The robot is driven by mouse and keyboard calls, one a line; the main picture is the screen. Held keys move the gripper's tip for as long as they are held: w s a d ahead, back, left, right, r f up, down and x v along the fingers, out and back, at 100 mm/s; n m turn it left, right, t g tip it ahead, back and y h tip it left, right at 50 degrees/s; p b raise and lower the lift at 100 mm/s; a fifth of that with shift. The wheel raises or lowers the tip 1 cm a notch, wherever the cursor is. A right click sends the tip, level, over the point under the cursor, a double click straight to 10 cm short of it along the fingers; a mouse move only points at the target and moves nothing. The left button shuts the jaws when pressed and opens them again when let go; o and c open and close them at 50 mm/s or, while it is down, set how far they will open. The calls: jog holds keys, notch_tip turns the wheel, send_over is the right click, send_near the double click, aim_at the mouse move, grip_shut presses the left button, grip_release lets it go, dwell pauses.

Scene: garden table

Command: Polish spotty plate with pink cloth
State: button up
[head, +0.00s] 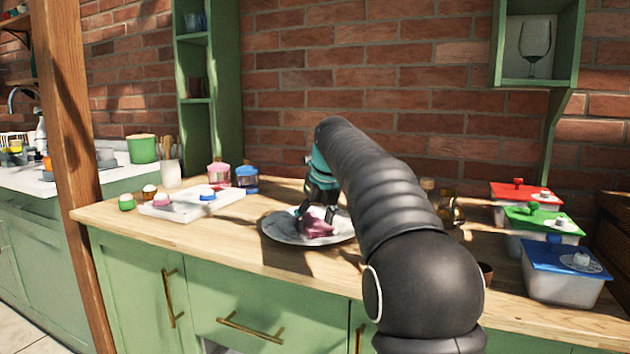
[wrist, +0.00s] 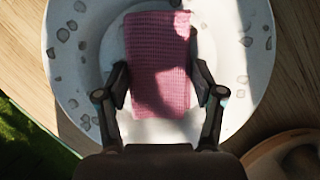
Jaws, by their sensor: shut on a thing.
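The spotty plate (head: 275,228) lies on the wooden counter, partly hidden by my arm in the head view. In the wrist view the white plate (wrist: 255,60) shows grey spots around its rim, mostly on the left and upper right. The pink cloth (head: 316,226) is on the plate, bunched under my gripper (head: 318,212). In the wrist view the cloth (wrist: 160,65) lies over the middle of the plate, between the two fingers of my gripper (wrist: 164,95). My gripper is shut on the cloth and low over the plate.
A white tray (head: 170,212) with small coloured-lid pots is left of the plate. Pink (head: 219,174) and blue (head: 247,179) jars stand behind it. Lidded containers, red, green and blue (head: 562,275), stand at the right. Bare counter (head: 240,258) lies in front of the plate.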

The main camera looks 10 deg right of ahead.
jog(key=shift+w, duration=0.45)
jog(key=shift+w+a, duration=0.4)
jog(key=shift+a, duration=0.3)
jog(key=shift+s+a+r, duration=0.1)
jog(key=shift+s+a, duration=0.25)
jog(key=shift+a, duration=0.35)
jog(key=shift+d+r, duration=0.1)
jog(key=shift+r, duration=4.75)
jog(key=shift+s, duration=0.1)
